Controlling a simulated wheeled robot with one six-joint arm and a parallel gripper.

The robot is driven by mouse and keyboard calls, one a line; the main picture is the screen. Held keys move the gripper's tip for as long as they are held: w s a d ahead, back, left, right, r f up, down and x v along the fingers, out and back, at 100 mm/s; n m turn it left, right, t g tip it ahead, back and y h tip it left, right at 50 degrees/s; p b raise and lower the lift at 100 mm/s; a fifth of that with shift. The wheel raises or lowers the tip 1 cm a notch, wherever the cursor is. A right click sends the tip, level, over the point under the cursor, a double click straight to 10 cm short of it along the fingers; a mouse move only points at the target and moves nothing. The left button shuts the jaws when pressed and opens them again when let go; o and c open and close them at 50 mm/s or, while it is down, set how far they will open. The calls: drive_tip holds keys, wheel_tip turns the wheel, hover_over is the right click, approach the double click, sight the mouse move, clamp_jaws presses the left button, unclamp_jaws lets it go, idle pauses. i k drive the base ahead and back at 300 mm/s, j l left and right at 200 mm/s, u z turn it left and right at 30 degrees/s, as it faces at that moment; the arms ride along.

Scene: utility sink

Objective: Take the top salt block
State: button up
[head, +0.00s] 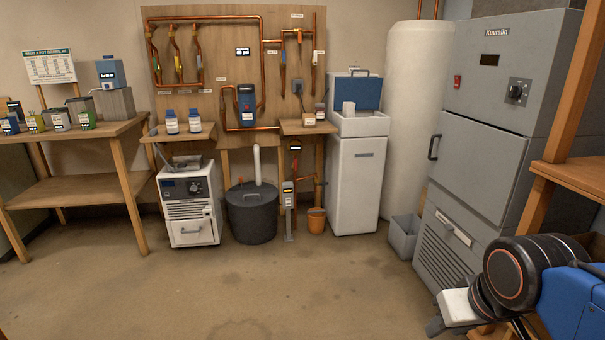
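A small white block (348,108) stands upright at the open top of the tall white cabinet (354,185), and I take it as the salt block. Its lower part is hidden by the cabinet's front rim. Whether other blocks lie under it is hidden. The cabinet's blue lid (367,92) stands raised behind the block. My gripper (437,327) is at the lower right, far from the cabinet, beside a white box-like part. Only a dark grey piece of it shows, so I cannot tell its opening or whether it holds anything.
A large grey machine (487,120) stands close on the right, with a wooden shelf (575,172) beside it. A grey bin (404,236) and an orange bucket (316,220) stand near the cabinet's foot. A black tub (252,215) is further left. The middle floor is clear.

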sight(349, 108)
drive_tip(key=i, duration=0.9)
drive_tip(key=i+u, duration=0.1)
drive_tip(key=i, duration=0.8)
drive_tip(key=i+l, duration=0.15)
drive_tip(key=i, duration=0.75)
drive_tip(key=i+l, duration=0.1)
drive_tip(key=i, duration=0.8)
drive_tip(key=j+u, duration=0.05)
